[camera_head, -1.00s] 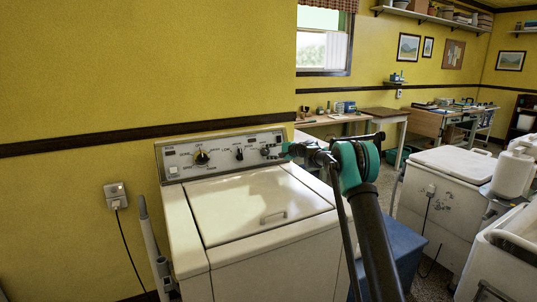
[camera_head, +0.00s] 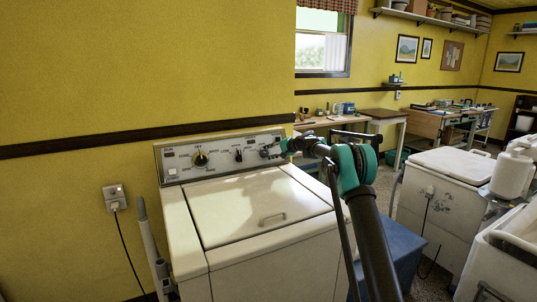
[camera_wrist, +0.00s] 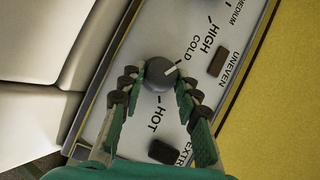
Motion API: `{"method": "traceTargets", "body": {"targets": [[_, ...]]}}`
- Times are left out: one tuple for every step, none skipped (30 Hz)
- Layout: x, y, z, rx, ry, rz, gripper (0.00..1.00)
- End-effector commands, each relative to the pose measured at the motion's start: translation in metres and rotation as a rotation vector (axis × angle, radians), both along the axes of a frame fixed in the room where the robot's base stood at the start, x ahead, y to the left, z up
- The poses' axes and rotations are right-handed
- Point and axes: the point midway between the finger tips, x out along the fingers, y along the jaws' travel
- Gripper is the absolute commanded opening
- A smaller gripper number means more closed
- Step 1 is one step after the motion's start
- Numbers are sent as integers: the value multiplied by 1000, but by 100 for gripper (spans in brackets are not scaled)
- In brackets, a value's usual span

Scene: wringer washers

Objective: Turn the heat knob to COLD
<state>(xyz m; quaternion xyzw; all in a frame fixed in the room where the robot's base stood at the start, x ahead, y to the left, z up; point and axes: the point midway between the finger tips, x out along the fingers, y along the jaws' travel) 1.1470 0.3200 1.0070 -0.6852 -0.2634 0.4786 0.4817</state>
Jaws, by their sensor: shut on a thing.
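The heat knob (camera_wrist: 160,74) is a round dark knob on the washer's pale control panel (camera_wrist: 115,67). In the wrist view its white pointer line aims up and right, toward the lower end of the word COLD; exact alignment is hard to tell. HOT is printed below the knob. My gripper (camera_wrist: 155,84) has its two fingers on either side of the knob, shut on it. In the head view my gripper (camera_head: 277,149) reaches the right end of the panel (camera_head: 217,160), and the knob there is mostly hidden by it.
Dark buttons sit beside the knob, one by UNEVEN (camera_wrist: 218,62) and one by EXTRA (camera_wrist: 162,151). The white washer lid (camera_head: 255,207) is shut below the panel. A yellow wall stands behind.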

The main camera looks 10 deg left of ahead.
Motion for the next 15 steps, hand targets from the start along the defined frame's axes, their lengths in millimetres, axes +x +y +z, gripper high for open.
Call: {"method": "traceTargets", "body": {"targets": [[-1, 5, 1, 3, -2, 3, 3], [-1, 5, 1, 3, -2, 3, 3], [-1, 5, 1, 3, -2, 3, 3], [-1, 5, 1, 3, -2, 3, 3], [-1, 6, 1, 4, -1, 3, 34], [-1, 6, 1, 4, -1, 3, 39], [-1, 6, 1, 4, -1, 3, 43], [-1, 6, 0, 4, -1, 4, 47], [-1, 6, 0, 3, 0, 4, 52], [-1, 5, 0, 3, 0, 4, 52], [-1, 5, 0, 3, 0, 4, 52], [-1, 4, 0, 2, 0, 3, 52], [-1, 4, 0, 2, 0, 3, 52], [-1, 4, 0, 2, 0, 3, 52], [-1, 3, 0, 2, 0, 3, 52]]}}
